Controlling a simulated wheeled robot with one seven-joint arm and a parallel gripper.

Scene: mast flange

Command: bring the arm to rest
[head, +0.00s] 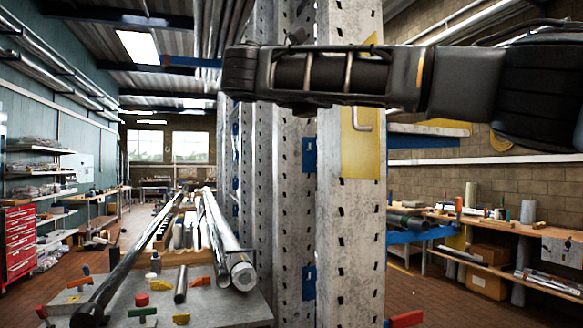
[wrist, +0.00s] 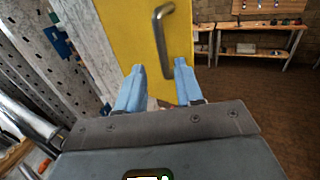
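My arm (head: 450,80) stretches across the upper part of the head view from the right edge, in front of the grey perforated metal columns (head: 345,250). I cannot make out its fingertips there. In the wrist view my gripper (wrist: 161,82) shows two blue fingers spread apart, with nothing held between them. A yellow plate (wrist: 125,30) with a bent metal handle (wrist: 160,25) is ahead of the fingers. The handle's lower end appears near the right finger, but I see no grip on it. The yellow plate also shows in the head view (head: 361,155), partly behind my arm.
A bench (head: 225,305) at lower left holds long metal bars, clamps and small parts. A red drawer cabinet (head: 18,240) stands at far left. At right, a wooden workbench (head: 510,224) runs along the brick wall. Brick floor is open between the columns and that bench.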

